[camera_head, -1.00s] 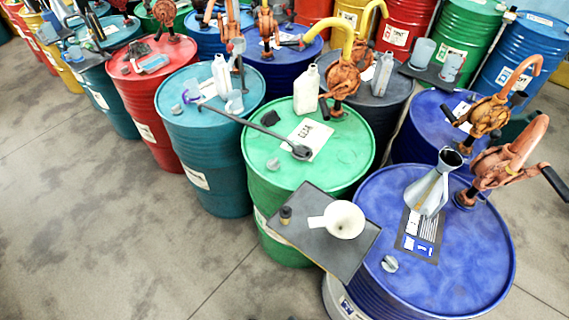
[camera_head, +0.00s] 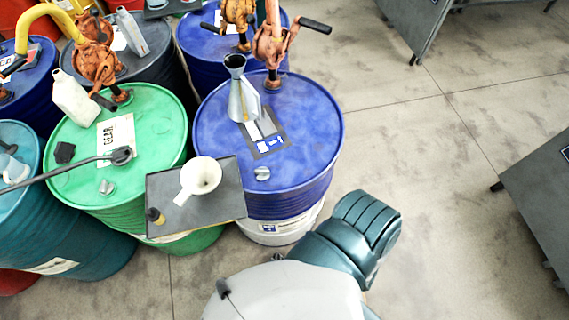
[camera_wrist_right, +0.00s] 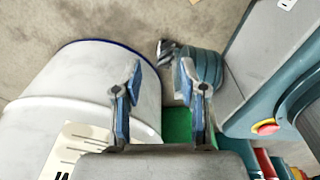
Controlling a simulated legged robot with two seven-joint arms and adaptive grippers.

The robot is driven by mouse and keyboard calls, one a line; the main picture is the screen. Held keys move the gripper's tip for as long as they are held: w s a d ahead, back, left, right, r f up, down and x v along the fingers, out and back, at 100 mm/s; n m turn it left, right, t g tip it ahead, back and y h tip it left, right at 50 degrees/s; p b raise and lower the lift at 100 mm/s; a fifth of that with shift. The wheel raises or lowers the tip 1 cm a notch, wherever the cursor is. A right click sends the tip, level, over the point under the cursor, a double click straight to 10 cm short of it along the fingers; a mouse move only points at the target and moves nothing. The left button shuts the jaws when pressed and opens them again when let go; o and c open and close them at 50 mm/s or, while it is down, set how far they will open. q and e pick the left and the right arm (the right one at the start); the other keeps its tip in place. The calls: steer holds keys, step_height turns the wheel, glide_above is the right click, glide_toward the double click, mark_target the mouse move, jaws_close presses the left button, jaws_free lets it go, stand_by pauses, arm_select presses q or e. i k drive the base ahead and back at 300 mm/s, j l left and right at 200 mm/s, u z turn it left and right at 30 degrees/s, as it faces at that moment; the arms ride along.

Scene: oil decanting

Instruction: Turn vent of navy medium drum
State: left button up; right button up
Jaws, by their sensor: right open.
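The blue drum (camera_head: 315,150) in the middle of the head view has a blue top and a white lower part. A small silver vent cap (camera_head: 262,173) sits near the front of its top. The wrist view shows a white drum wall (camera_wrist_right: 60,90) with a navy edge, at the left of my right gripper. My right gripper (camera_wrist_right: 163,85) is open, with nothing seen between its fingers. In the head view my right arm enters low, right of the drum; its gripper is hidden there. My left gripper is not in view.
A grey tray (camera_head: 225,205) with a white funnel (camera_head: 200,176) stands left of the vent. A metal jug (camera_head: 242,95) and an orange pump (camera_head: 272,45) stand on the blue drum. The green drum (camera_head: 75,180) is to its left. Open floor (camera_head: 420,170) lies right, before grey tables (camera_head: 540,190).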

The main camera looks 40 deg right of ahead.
mark_target(263, 172)
steer(key=z, duration=1.5)
steer(key=k+l, duration=0.1)
steer(key=l, duration=0.25)
